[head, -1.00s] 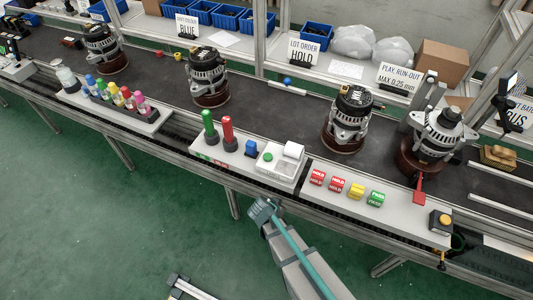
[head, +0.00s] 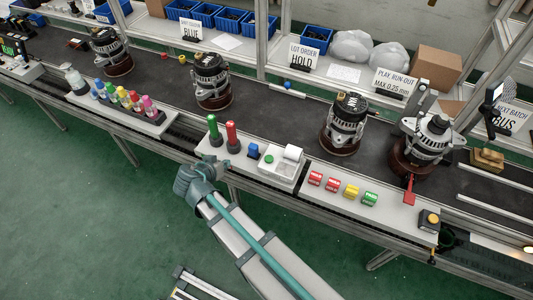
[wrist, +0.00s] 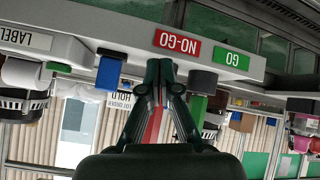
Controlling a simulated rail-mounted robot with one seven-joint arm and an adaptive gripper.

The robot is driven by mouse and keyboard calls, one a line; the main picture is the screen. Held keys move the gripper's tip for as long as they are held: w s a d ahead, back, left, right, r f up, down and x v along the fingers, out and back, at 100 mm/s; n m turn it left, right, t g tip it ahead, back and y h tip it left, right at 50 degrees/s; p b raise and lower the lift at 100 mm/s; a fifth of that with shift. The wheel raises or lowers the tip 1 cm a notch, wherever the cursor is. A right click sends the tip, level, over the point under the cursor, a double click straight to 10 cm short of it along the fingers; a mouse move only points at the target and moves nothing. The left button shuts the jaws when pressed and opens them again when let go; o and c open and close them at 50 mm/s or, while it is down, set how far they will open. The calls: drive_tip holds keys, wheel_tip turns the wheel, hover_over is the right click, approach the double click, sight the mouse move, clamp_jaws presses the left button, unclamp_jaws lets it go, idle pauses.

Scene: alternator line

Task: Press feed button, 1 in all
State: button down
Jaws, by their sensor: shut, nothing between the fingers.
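A white device (head: 284,170) with a small green button (head: 268,158) sits at the near edge of the bench, a paper-like white piece standing on it. Neither the button nor the device carries a readable "feed" mark in the head view. The device, with a LABEL plate (wrist: 26,40), shows upside down at the left of the wrist view; a green spot (wrist: 59,67) there looks like the button. My gripper (wrist: 161,72) is shut and empty, its fingers in front of the NO-GO plate. In the head view my gripper (head: 186,180) is left of the device, apart from it, its fingertips unclear.
Green and red posts (head: 232,137) and a blue block (head: 253,151) stand left of the device. Coloured HOLD and PASS blocks (head: 332,184) lie to its right. A yellow button (head: 430,218) is on a dark box at the far right. Alternators (head: 344,124) stand on the belt behind.

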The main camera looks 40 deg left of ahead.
drive_tip(key=w+d+r+n+h+p, duration=0.1)
drive_tip(key=w+d+r+h+p, duration=0.2)
drive_tip(key=w+d+r, duration=0.7)
wheel_tip(320, 180, up, 4)
drive_tip(key=shift+d+f+n+p, duration=0.2)
drive_tip(key=shift+d+n+p, duration=0.1)
drive_tip(key=shift+d+p, duration=0.15)
drive_tip(key=b, duration=0.4)
hover_over(268, 159)
wheel_tip(268, 159, down, 8)
drive_tip(key=shift+a+r, duration=0.1)
drive_tip(key=shift+f+b, duration=0.3)
drive_tip(key=shift+f, duration=0.2)
drive_tip(key=shift+f, duration=0.2)
idle(0.4)
drive_tip(key=shift+f+b, duration=0.25)
drive_tip(key=shift+b, duration=0.3)
